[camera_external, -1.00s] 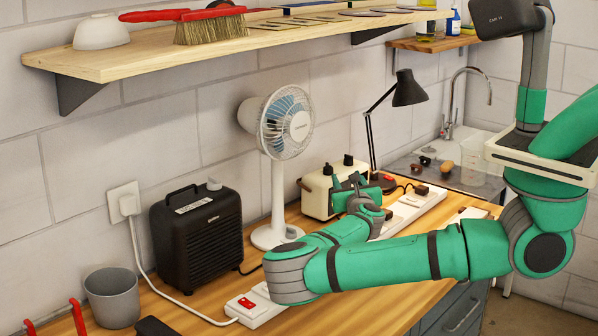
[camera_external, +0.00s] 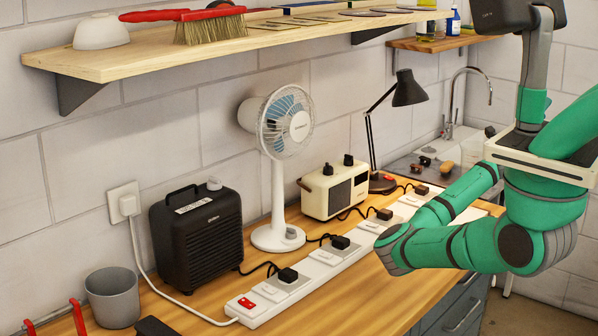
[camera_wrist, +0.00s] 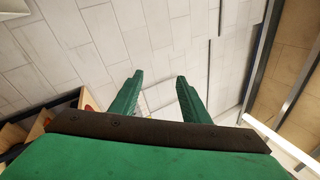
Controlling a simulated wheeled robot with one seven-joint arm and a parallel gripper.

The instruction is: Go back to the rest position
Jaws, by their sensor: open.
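The cream radio (camera_external: 318,201) with a dark front grille stands on the bench against the wall. It has two black knobs on top, a left knob (camera_external: 328,169) and a right knob (camera_external: 348,160). I cannot tell which one is the volume knob or read its setting. My gripper (camera_wrist: 159,82) is open and empty in the wrist view, its two green fingers apart with the tiled wall beyond.
A long white power strip (camera_external: 325,257) with plugs and switches runs along the bench. A white fan (camera_external: 278,200) stands left of the radio and a black lamp (camera_external: 409,88) behind its right. A black heater-like box (camera_external: 197,240) and grey cup (camera_external: 112,296) are further left.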

